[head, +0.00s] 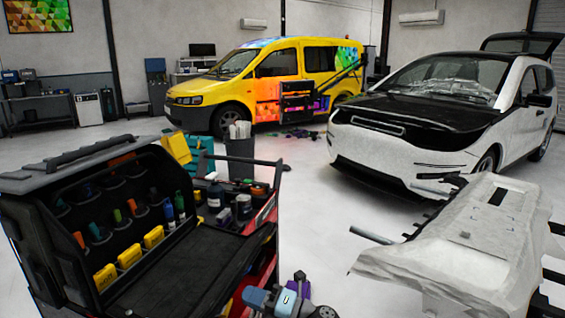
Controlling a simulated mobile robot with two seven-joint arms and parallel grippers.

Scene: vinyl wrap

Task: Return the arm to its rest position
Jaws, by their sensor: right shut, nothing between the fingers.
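My right gripper (300,281) shows small at the bottom centre of the head view, with part of my right arm (259,298) beside it. Its fingers are shut and nothing is held between them. It is just right of the open tool cart (180,273) and left of the wrapped bumper. I cannot tell whether it touches the cart's side. My left arm and left gripper are not in view.
The cart's open case holds several bottles and yellow boxes (130,254). A pale bumper (470,235) on a stand fills the lower right. A white car (430,125) and a yellow van (262,80) stand behind. Clear floor (320,210) lies between cart and bumper.

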